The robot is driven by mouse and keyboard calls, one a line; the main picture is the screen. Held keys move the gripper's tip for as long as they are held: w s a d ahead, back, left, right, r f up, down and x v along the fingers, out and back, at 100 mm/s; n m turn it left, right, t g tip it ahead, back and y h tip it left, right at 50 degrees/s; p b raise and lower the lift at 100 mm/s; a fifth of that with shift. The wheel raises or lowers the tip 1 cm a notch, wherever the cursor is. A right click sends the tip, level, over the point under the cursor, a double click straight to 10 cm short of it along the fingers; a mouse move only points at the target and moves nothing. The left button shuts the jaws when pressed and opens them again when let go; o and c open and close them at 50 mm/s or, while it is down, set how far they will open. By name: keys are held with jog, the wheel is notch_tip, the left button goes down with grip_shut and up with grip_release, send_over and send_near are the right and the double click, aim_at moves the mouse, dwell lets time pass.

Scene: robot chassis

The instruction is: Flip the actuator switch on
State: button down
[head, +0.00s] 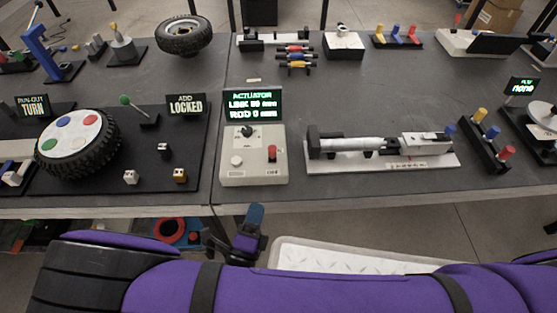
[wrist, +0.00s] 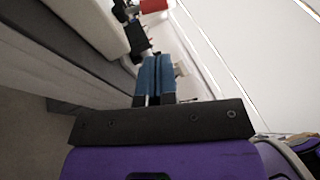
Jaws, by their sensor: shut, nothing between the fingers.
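The actuator control box (head: 252,180) is a pale box near the front edge of the table. It bears a red upright switch (head: 272,153) at right, a black knob (head: 247,131) at the back and a pale round knob (head: 236,161) at left. A label below the switch is too small to read. My gripper (head: 255,213), with blue fingertips, is in front of the box and the table edge, apart from the switch. In the wrist view its blue fingers (wrist: 155,72) are together and empty. A red part (wrist: 153,5) shows at the top there.
A display (head: 254,104) headed ACTUATOR stands behind the box. A linear actuator on a white base (head: 380,165) lies to the right. A wheel (head: 78,143) and a LOCKED sign (head: 186,105) are at left. Bare table lies between the box and actuator.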

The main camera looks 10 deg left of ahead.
aim_at(269, 153)
jog(key=shift+s+d+f+n+y, duration=0.1)
jog(key=shift+s+f+n+y, duration=0.2)
jog(key=shift+f+n+y, duration=0.3)
jog(key=x, duration=1.4)
jog(key=shift+r, duration=0.2)
jog(key=shift+w+a+r+n+g, duration=0.1)
jog(key=shift+w+r+n+g, duration=0.3)
jog(key=shift+g, duration=0.45)
jog(key=shift+w+a+r+n+g, duration=0.1)
jog(key=shift+w+r+n+g, duration=0.2)
jog(key=shift+w+r+g, duration=0.4)
jog(key=g, duration=0.1)
jog(key=w+g, duration=0.1)
jog(key=g, duration=0.1)
jog(key=shift+w+a+n, duration=0.1)
jog(key=shift+a+n, duration=0.05)
jog(key=shift+n, duration=0.15)
jog(key=shift+w+a, duration=0.1)
jog(key=shift+w, duration=0.25)
jog(key=shift+w+r, duration=0.1)
